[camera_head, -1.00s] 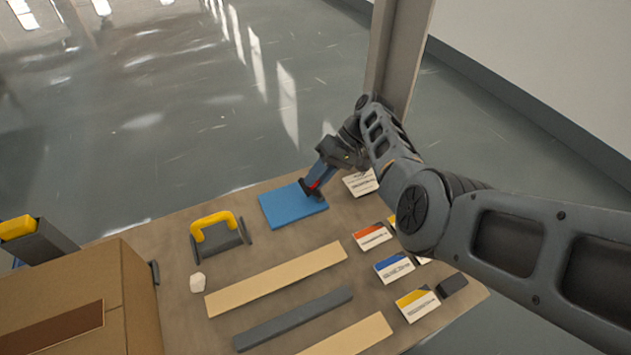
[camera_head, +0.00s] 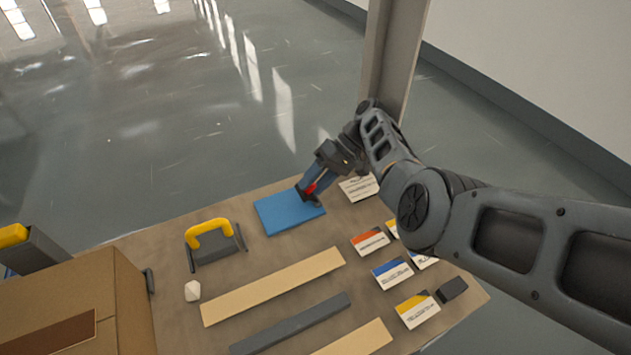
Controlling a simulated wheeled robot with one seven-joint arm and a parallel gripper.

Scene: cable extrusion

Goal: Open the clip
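The clip looks to be the dark grey piece with a yellow handle (camera_head: 209,234) at the left of the table; the handle stands raised over its dark body (camera_head: 217,247). I cannot tell whether it is latched. My gripper (camera_head: 309,193) points down at the far edge of a blue pad (camera_head: 286,214), to the right of the clip and well apart from it. A small red part shows between or beside the fingers. The finger gap is too small and partly hidden to tell whether it is open or shut.
A cardboard box (camera_head: 131,300) stands at the lower left, with a white lump (camera_head: 192,291) near it. Wooden strips (camera_head: 275,287) and a grey bar (camera_head: 292,324) lie in front. Several labelled cards (camera_head: 393,273) lie at the right. A post (camera_head: 395,60) rises behind my arm.

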